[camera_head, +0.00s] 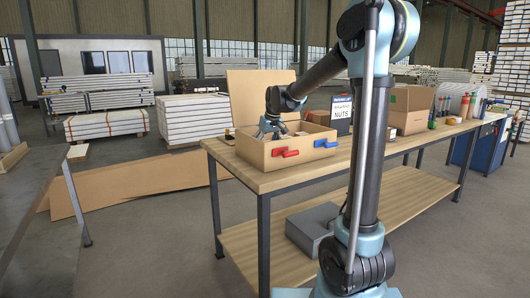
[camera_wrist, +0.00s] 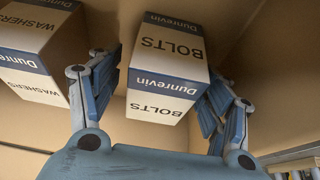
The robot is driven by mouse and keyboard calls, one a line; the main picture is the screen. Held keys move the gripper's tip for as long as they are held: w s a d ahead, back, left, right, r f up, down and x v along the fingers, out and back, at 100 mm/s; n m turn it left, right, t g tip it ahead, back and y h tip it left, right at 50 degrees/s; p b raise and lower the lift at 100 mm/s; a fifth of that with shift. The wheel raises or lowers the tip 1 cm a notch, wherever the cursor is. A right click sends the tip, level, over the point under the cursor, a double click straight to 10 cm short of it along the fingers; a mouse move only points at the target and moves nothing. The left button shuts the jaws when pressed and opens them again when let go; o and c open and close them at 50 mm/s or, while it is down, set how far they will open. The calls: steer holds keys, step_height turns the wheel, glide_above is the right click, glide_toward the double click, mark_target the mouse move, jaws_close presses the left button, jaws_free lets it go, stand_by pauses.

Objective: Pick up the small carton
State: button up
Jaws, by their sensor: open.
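A small white and blue carton marked BOLTS and Dunrevin (camera_wrist: 168,60) stands between my fingers in the wrist view. My gripper (camera_wrist: 163,78) is open, with one blue finger on each side of this carton. Whether either finger touches it I cannot tell. A similar carton marked WASHERS (camera_wrist: 36,45) is left of the left finger. In the head view my gripper (camera_head: 268,129) reaches down into an open cardboard box (camera_head: 290,161) on the workbench, and the box's front wall hides the cartons.
The workbench (camera_head: 259,181) also bears a white and black carton marked NUTS (camera_head: 342,112) and a larger brown box (camera_head: 408,110) right of the open box. Red and blue clips (camera_head: 285,152) sit on the open box's front wall. A grey case (camera_head: 312,226) lies on the lower shelf.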

steer(key=shift+w+a+f, duration=0.1)
steer(key=shift+w+f, duration=0.1)
steer(key=shift+f, duration=0.3)
steer(key=c, duration=1.4)
